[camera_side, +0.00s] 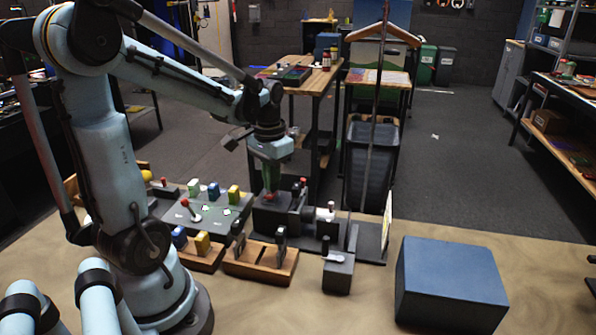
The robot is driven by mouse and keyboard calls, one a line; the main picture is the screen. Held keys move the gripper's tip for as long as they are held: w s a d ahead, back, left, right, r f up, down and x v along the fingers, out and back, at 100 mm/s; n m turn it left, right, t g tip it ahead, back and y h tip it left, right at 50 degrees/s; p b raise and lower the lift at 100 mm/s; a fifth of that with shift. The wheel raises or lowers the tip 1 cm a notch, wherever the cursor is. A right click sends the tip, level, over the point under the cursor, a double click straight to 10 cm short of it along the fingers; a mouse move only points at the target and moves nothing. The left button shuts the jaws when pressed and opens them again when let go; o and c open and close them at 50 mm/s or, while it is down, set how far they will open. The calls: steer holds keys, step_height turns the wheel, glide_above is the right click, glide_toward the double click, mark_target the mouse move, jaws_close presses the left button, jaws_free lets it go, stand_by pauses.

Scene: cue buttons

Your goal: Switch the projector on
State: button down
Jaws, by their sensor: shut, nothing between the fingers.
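A dark box-shaped device (272,219), which looks like the projector, stands on a black base near the middle of the table. A small red part, seemingly a button, is on its top (268,197). A small upright pale screen (386,220) stands at the right end of the base. My gripper (270,189) points straight down just over the device's top, at the red part. Its fingers look shut and hold nothing. Whether the fingertips touch the red part, I cannot tell. No light from the device shows on the screen face in this view.
A grey panel (205,216) with a red-knobbed lever and coloured blocks lies left of the device. A wooden block with dark switches (260,262) and a small dark lever box (338,274) stand in front. A large blue box (450,280) occupies the front right.

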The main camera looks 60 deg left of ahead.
step_height(320, 180, up, 7)
stand_by(0.8)
steer(key=shift+d+f, duration=0.1)
